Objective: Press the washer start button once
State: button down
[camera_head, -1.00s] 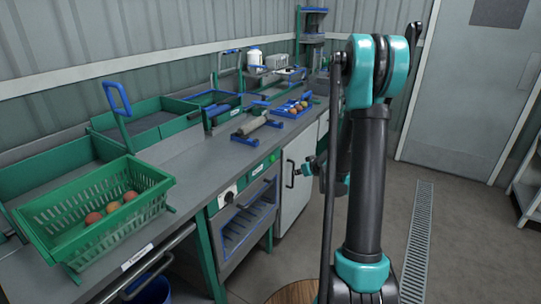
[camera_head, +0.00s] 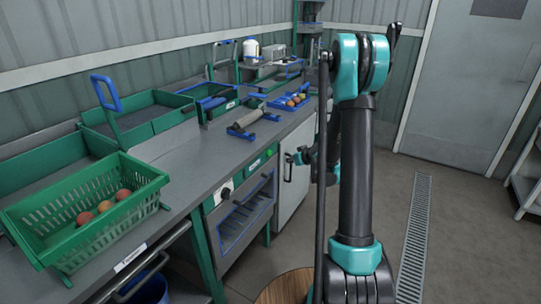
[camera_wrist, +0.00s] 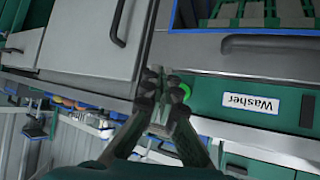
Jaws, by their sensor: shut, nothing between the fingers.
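The washer (camera_head: 241,181) is built under the bench, with a green front panel, a white label and a dark handle below. Its round green start button (camera_head: 270,153) is at the panel's right end. In the wrist view the picture is upside down; the lit green button (camera_wrist: 185,90) shows just right of the fingertips, partly hidden by them. The "Washer" label (camera_wrist: 254,104) is farther right. My gripper (camera_wrist: 163,82) is shut and empty, its tips close before the panel beside the button. I cannot tell whether they touch. In the head view my gripper (camera_head: 293,158) is small and partly hidden by my arm.
A white cabinet door (camera_head: 295,172) with a dark handle stands beside the washer. A green basket (camera_head: 45,215) with several tomatoes sits on the bench (camera_head: 175,188). A drain grate (camera_head: 414,235) crosses the open floor at right.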

jog(key=w+a, duration=0.4)
jog(key=a, duration=0.1)
jog(key=shift+a, duration=0.2)
jog(key=shift+a, duration=0.1)
dwell(1.4)
jog(key=shift+w+a, duration=0.25)
jog(key=shift+w+a, duration=0.25)
jog(key=shift+a, duration=0.15)
dwell(0.8)
jog(key=shift+d, duration=0.1)
jog(key=shift+s+d, duration=0.55)
jog(key=shift+d, duration=0.1)
jog(key=s+d, duration=0.1)
jog(key=d, duration=0.1)
jog(key=s+d, duration=0.2)
dwell(0.7)
